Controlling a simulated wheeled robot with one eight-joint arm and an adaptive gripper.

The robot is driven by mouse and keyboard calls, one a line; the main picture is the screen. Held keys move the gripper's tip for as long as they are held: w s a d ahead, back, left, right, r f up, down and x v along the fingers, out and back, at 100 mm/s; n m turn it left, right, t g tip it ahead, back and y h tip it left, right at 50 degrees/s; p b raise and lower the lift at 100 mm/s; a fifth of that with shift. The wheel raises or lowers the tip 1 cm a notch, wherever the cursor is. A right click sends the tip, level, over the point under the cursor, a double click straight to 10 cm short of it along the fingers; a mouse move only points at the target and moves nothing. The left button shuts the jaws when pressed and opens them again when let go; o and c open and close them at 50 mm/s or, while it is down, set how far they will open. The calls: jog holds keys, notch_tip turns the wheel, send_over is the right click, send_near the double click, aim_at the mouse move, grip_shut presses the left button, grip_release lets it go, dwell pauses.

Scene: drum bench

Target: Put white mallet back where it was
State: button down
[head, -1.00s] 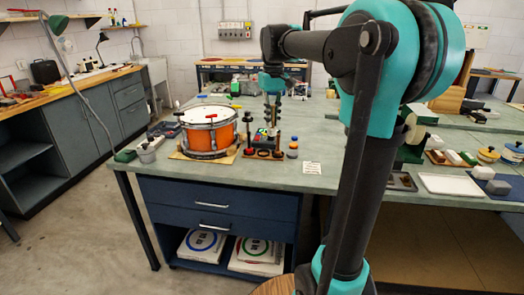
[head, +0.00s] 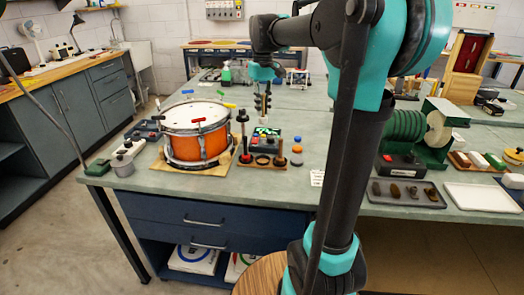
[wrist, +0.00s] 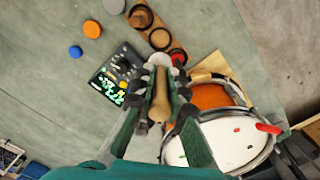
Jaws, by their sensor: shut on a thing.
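My gripper (head: 262,102) is shut on the white mallet and holds it above the bench, just right of the drum. In the head view the mallet's pale end (head: 263,117) hangs below the fingers. In the wrist view the tan mallet (wrist: 160,98) lies between the two fingertips (wrist: 160,103). The wooden mallet rack (head: 262,163) stands below, in front of the gripper. It has several dark rings, and a dark upright mallet (head: 242,135) at its left. The fingers hide part of the mallet.
The orange snare drum (head: 197,140) stands on a wooden board left of the rack. Coloured clips sit around its rim. A box with green lights (head: 266,138) is behind the rack. Orange and blue round pieces (head: 297,155) are right of it.

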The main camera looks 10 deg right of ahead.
aim_at(263, 116)
notch_tip(263, 116, down, 16)
jog(key=shift+f, duration=0.25)
jog(key=shift+f, duration=0.1)
jog(key=c, duration=1.6)
grip_release()
jog(key=shift+o, duration=0.2)
notch_tip(263, 116, up, 12)
jog(key=shift+r, duration=0.15)
jog(key=shift+s, duration=0.15)
